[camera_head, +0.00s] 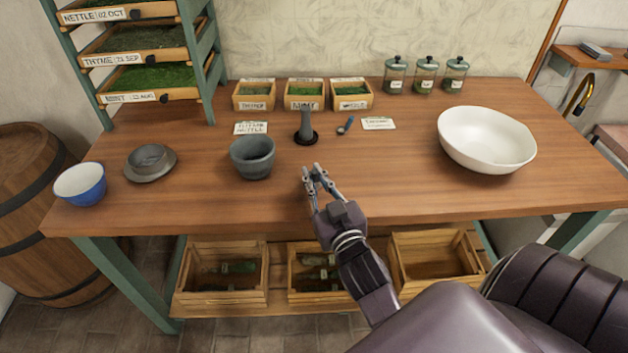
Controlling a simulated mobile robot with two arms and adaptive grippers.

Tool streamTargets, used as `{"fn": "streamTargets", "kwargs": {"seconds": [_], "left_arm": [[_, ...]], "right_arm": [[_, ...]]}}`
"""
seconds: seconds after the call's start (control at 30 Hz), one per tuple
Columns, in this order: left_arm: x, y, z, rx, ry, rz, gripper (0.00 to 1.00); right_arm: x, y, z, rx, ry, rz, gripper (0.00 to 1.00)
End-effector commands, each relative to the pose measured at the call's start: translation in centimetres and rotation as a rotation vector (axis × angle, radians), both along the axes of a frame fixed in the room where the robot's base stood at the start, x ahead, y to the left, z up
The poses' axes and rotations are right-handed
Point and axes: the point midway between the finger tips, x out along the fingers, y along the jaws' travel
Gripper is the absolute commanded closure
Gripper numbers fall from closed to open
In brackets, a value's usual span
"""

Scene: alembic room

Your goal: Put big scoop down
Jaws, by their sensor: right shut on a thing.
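My right gripper (318,178) is over the front middle of the wooden table, just right of the grey mortar. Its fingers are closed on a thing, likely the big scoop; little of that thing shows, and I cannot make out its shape. A small scoop with a bluish handle (346,126) lies on the table beyond the gripper, right of the pestle. My left gripper is not in view.
The grey mortar (253,157) and the upright dark pestle (306,126) stand near the gripper. A white bowl (486,139) stands at right; a blue cup (81,184) and grey dish (150,162) at left. Herb boxes (304,96) and lidded jars (425,77) line the back. Bare table (390,180) lies right of the gripper.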

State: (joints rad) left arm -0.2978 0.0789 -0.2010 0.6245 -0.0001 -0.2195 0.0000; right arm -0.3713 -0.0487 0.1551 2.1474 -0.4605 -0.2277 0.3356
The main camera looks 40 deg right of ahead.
Motion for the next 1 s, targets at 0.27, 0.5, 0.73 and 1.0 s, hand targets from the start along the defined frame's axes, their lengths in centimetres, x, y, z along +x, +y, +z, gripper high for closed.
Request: {"fn": "streamTargets", "kwargs": {"seconds": [0.27,0.5,0.73,1.0], "left_arm": [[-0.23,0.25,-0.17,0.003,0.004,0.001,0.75],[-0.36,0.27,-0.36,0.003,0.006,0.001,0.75],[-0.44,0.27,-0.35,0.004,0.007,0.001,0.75],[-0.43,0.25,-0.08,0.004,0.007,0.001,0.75]], "right_arm": [[-0.01,0.04,-0.89,0.000,-0.001,0.001,1.00],[-0.01,0.04,-1.22,0.000,0.000,0.001,0.86],[-0.01,0.04,-1.18,0.000,0.000,0.001,0.72],[0.01,0.04,-0.79,0.000,-0.001,0.001,0.72]]}}
